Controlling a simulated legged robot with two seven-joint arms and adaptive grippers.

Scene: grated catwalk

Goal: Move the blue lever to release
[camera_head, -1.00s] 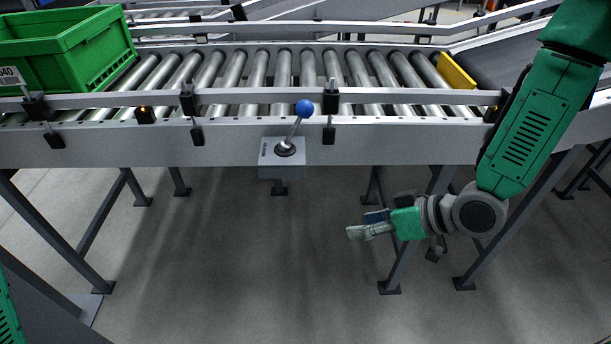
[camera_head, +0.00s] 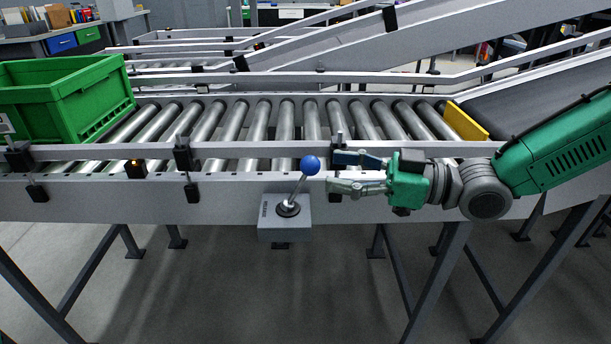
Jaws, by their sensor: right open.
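The blue-knobbed lever (camera_head: 309,166) stands on a small grey box (camera_head: 285,218) fixed to the front of the conveyor. Its metal shaft tilts up and to the right, with the blue ball at the top. My right gripper (camera_head: 331,172) comes in from the right at about the height of the knob. Its two fingers are apart and point left toward the knob. In the picture the fingertips are a short gap to the right of the knob, and nothing is between them. My left gripper is not in view.
A roller conveyor (camera_head: 230,135) with front rails runs across the view. A green crate (camera_head: 100,105) sits on its left end. A yellow plate (camera_head: 466,122) and a dark belt (camera_head: 530,100) are at the right. Conveyor legs and open floor (camera_head: 210,290) lie below.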

